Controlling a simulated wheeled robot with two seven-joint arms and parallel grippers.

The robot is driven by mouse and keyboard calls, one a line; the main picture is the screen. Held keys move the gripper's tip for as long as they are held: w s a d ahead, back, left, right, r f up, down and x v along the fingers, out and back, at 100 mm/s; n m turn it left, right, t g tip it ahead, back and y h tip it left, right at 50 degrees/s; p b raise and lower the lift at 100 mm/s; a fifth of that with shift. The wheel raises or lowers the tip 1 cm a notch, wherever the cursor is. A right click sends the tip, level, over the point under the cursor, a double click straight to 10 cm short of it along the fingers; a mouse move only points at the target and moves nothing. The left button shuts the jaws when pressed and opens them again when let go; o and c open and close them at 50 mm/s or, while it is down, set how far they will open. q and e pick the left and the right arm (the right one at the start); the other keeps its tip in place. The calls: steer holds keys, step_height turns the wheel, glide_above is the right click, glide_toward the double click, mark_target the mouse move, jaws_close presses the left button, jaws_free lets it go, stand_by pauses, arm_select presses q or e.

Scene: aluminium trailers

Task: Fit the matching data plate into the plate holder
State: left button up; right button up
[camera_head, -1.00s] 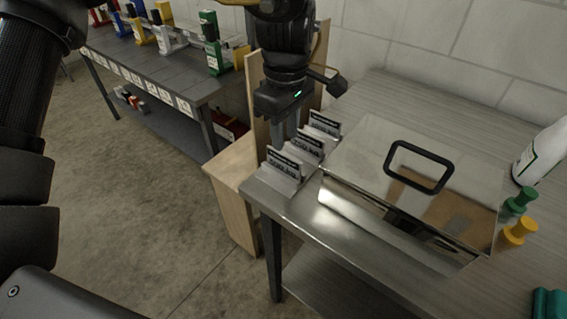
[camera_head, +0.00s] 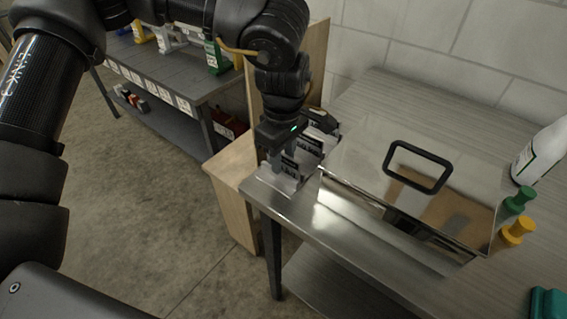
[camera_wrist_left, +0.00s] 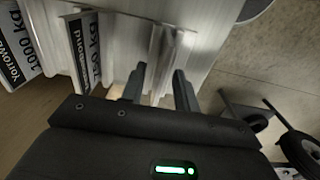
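Several data plates with black-and-white labels stand in a row of bent-metal rests at the left end of the steel table. The nearest plate (camera_head: 288,168) is partly covered by my left gripper (camera_head: 279,162). In the left wrist view, a plate (camera_wrist_left: 18,52) reads 1000 kg and another plate (camera_wrist_left: 84,50) shows a partly hidden kg figure. My left gripper (camera_wrist_left: 158,86) is open, its fingers reaching down on either side of a thin upright metal edge (camera_wrist_left: 160,62), with gaps visible. My right gripper is not in view. I cannot make out a plate holder to fit into.
A shiny metal box (camera_head: 375,165) with a black handle stands just right of the plates on the steel table (camera_head: 330,222). Green (camera_head: 516,202) and yellow (camera_head: 516,232) knobbed pieces and a white bottle (camera_head: 541,155) stand further right. A wooden panel (camera_head: 232,205) is left of the table.

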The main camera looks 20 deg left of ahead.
arm_select(q)
jaws_close()
